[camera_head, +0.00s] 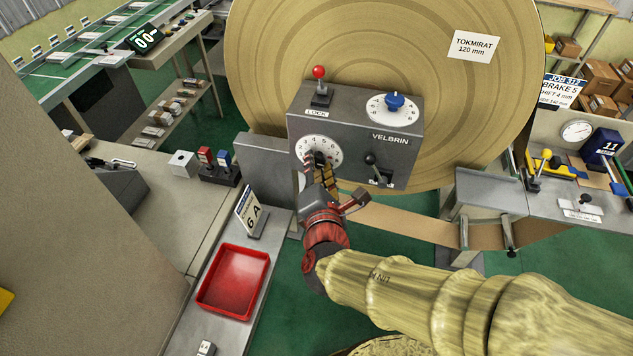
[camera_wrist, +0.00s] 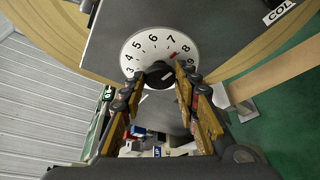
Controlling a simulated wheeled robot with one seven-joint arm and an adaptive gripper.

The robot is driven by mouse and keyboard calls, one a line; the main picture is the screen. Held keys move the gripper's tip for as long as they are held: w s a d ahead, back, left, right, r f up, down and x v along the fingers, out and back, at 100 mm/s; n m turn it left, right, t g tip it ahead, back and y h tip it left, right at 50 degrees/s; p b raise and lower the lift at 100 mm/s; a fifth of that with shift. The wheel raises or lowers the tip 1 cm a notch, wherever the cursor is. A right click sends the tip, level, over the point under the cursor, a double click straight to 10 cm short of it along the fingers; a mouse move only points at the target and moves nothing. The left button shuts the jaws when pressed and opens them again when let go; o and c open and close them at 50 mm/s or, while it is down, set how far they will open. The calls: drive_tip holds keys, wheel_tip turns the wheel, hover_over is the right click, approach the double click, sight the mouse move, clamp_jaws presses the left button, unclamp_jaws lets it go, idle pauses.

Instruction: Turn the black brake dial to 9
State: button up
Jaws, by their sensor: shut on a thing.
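The black brake dial (camera_wrist: 157,78) is a round knob on a white numbered face (camera_wrist: 133,50), on the grey VELBRIN box. My gripper (camera_wrist: 161,74) is shut on the knob, one finger on each side. In the head view my gripper (camera_head: 320,170) hides the knob's lower part.
The grey box (camera_head: 350,130) also bears a red-topped LOCK lever (camera_head: 319,85), a blue knob (camera_head: 395,101) and a black lever (camera_head: 373,166). A large brown roll (camera_head: 270,60) stands behind. A sign (camera_head: 562,90) reads JOB 312, BRAKE 5. A red tray (camera_head: 233,281) lies below left.

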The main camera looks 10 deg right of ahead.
drive_tip(key=m+b, duration=0.1)
drive_tip(key=b, duration=0.1)
drive_tip(key=f+m+t+b, duration=0.1)
drive_tip(key=b, duration=0.2)
drive_tip(key=shift+d+m+y, duration=0.1)
drive_tip(key=shift+m+y, duration=0.2)
drive_tip(key=shift+y, duration=0.1)
drive_tip(key=shift+m+t+y, duration=0.4)
drive_tip(key=shift+m+t, duration=0.3)
drive_tip(key=shift+m, duration=0.9)
drive_tip(key=o, duration=1.1)
drive_tip(key=shift+r, duration=0.15)
drive_tip(key=s, duration=1.2)
drive_tip(key=shift+d, duration=0.25)
